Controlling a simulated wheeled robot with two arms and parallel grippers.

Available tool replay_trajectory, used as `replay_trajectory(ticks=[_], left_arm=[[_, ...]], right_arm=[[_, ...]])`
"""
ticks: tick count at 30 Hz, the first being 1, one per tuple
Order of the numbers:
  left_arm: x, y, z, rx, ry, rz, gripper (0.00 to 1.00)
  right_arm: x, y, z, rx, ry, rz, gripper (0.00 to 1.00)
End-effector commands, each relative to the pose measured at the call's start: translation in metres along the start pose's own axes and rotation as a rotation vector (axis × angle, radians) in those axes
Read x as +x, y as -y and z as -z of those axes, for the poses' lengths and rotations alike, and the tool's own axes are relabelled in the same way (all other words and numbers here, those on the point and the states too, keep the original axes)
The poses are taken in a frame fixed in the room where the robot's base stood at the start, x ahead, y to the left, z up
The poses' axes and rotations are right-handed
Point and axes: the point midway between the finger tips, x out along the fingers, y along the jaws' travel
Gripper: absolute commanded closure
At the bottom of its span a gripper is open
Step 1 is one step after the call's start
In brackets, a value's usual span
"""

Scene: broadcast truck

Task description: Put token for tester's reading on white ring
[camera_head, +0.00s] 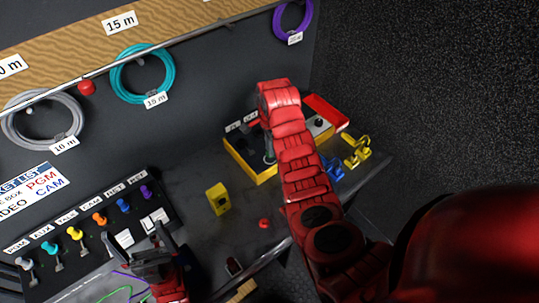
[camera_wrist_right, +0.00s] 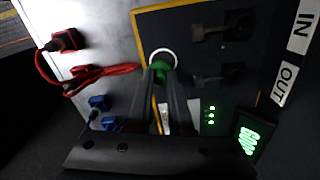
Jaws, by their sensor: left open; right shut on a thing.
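The tester (camera_head: 262,172) is a dark panel with a yellow edge, lying on the bench under my right arm. In the right wrist view its panel (camera_wrist_right: 200,25) has a white ring (camera_wrist_right: 162,54) and a lit green display (camera_wrist_right: 250,140), whose reading I cannot make out surely. My right gripper (camera_wrist_right: 161,78) is shut on a small green token (camera_wrist_right: 161,72), held at the near side of the ring, overlapping it in view; contact is unclear. My left gripper (camera_head: 155,243) is open and apart from the tester, by the peg board. A red token-like piece (camera_head: 264,223) lies on the bench.
A yellow block (camera_head: 218,198) stands mid-bench. A board with coloured pegs (camera_head: 100,219) is at left. Blue plugs (camera_head: 333,168) and yellow plugs (camera_head: 356,150) lie right of the tester. Coiled cables, including a teal one (camera_head: 143,73), hang on the back wall.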

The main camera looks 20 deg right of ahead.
Motion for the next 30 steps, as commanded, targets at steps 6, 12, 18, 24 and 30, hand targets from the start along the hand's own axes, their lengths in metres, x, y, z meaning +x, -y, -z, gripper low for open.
replay_trajectory(ticks=[6,12,18,24,30], left_arm=[[0.001,0.000,0.000,0.000,0.000,0.000,0.00],[0.016,0.001,0.003,0.000,0.000,0.000,0.00],[0.022,0.001,0.004,0.000,0.000,0.000,0.00],[0.020,0.001,0.003,0.000,0.000,0.000,0.00],[0.018,0.001,0.003,0.000,0.000,0.000,0.00]], right_arm=[[0.000,0.007,0.001,-0.005,-0.001,-0.002,1.00],[0.016,0.004,0.000,-0.004,0.001,-0.009,1.00],[0.034,0.006,0.001,-0.004,-0.001,-0.002,1.00],[0.036,0.007,0.001,-0.004,-0.002,0.000,1.00],[0.039,0.007,0.001,-0.004,-0.001,0.000,0.74]])
